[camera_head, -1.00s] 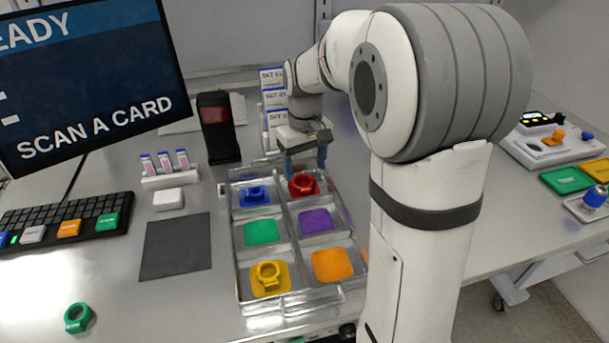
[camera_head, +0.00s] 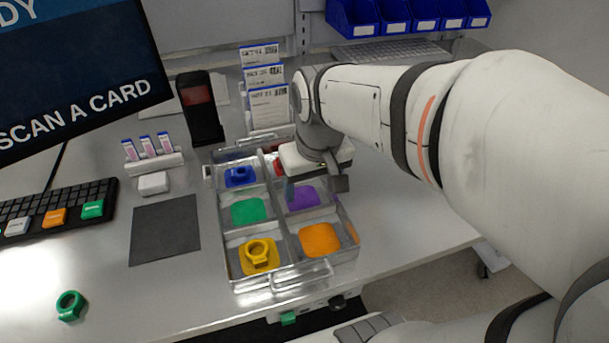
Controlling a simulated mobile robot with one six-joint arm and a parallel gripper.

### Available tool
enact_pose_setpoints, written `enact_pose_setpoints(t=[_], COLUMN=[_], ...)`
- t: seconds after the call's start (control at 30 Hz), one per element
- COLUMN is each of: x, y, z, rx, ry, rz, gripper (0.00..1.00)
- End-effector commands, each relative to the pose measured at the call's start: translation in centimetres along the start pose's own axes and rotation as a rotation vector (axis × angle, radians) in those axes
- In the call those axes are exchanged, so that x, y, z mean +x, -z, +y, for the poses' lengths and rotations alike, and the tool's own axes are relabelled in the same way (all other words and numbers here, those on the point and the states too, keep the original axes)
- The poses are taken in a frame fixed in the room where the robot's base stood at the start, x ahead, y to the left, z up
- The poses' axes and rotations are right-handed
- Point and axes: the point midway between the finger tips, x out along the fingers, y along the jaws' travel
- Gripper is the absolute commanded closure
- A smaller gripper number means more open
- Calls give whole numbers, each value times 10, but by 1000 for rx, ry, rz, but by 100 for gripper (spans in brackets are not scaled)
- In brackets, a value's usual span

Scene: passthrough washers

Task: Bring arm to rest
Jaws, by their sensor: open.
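My arm reaches in from the right, and my gripper (camera_head: 312,190) is over the right column of the clear tray (camera_head: 285,280). It hangs above the purple pad (camera_head: 301,199), close to the back right compartment. Its fingers are partly hidden behind its own body, and nothing shows between them. A red ring (camera_head: 277,167) in the back right compartment is mostly hidden behind the gripper. A blue ring (camera_head: 239,176) sits in the back left compartment and a yellow ring (camera_head: 258,252) in the front left one. The green pad (camera_head: 248,211) and orange pad (camera_head: 320,240) are bare.
A green ring (camera_head: 70,305) lies on the table at front left. A keyboard (camera_head: 60,213), a dark mat (camera_head: 165,229), a vial rack (camera_head: 153,163) and a black scanner (camera_head: 200,108) stand left of the tray. Upright cards (camera_head: 266,95) stand behind it. Blue bins (camera_head: 410,15) hang at the back.

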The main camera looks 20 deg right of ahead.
Motion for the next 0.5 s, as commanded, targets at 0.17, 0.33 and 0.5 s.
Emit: enact_pose_setpoints(t=[0.17, 0.33, 0.5], x=[15, 18, 18], y=[-39, -46, -45], z=[-3, -3, -3], rx=[45, 55, 54], ry=[-1, -1, -1], rz=[36, 43, 42], gripper=[32, 32, 32])
